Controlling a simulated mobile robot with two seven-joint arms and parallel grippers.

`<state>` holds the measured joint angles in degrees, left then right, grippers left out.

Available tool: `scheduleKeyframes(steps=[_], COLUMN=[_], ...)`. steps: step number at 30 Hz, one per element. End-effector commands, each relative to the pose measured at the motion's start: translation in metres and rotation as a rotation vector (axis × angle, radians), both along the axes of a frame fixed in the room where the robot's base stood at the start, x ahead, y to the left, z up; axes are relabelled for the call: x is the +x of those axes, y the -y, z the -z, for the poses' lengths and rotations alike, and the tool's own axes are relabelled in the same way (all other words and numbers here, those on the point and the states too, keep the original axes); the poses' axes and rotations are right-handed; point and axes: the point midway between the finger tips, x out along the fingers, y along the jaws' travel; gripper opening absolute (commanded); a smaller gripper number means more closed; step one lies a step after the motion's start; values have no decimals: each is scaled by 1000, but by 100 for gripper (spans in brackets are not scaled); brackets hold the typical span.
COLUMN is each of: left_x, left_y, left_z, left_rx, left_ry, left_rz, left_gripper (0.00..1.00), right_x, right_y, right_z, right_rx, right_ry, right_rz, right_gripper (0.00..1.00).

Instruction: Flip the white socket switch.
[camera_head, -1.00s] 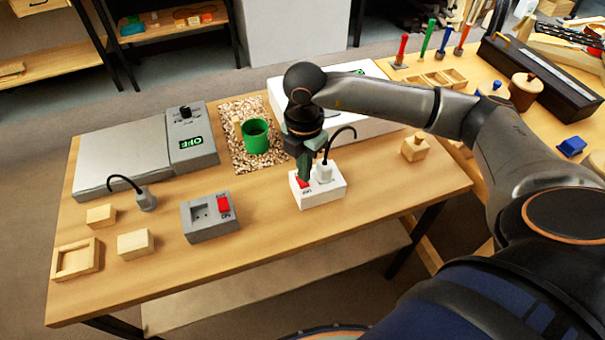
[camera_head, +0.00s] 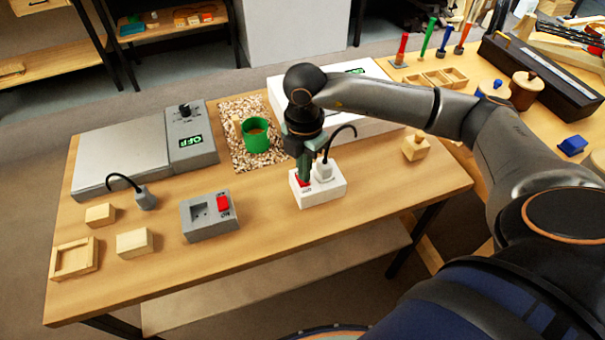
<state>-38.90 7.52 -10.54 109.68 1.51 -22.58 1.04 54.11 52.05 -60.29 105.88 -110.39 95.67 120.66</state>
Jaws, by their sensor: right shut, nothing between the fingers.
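The white socket (camera_head: 325,193) sits on the wooden bench with a plug (camera_head: 323,170) and black cable in it. Its red switch (camera_head: 302,182) is on the left part of its top, partly hidden by my right gripper (camera_head: 304,181). My right gripper points down with its shut, empty fingertips at the red switch, seemingly touching it. The switch's exact tilt cannot be told. My left gripper is not in view.
A grey socket (camera_head: 209,217) with a red switch stands left of the white one. A green cup (camera_head: 255,136) on a chip-covered mat (camera_head: 240,108) and a white device (camera_head: 374,126) are behind. Wooden blocks (camera_head: 134,243) lie at left. The bench front is clear.

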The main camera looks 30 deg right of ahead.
Motion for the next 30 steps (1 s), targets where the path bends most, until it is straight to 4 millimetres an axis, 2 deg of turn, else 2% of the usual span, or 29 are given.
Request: scheduleKeyframes(steps=[30], left_x=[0], left_y=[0], left_z=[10], left_rx=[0], left_ry=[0], left_rz=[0], left_gripper=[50], right_x=[0], right_y=[0], right_z=[14], right_rx=[0], right_ry=[-1], right_rz=[0], right_gripper=[0])
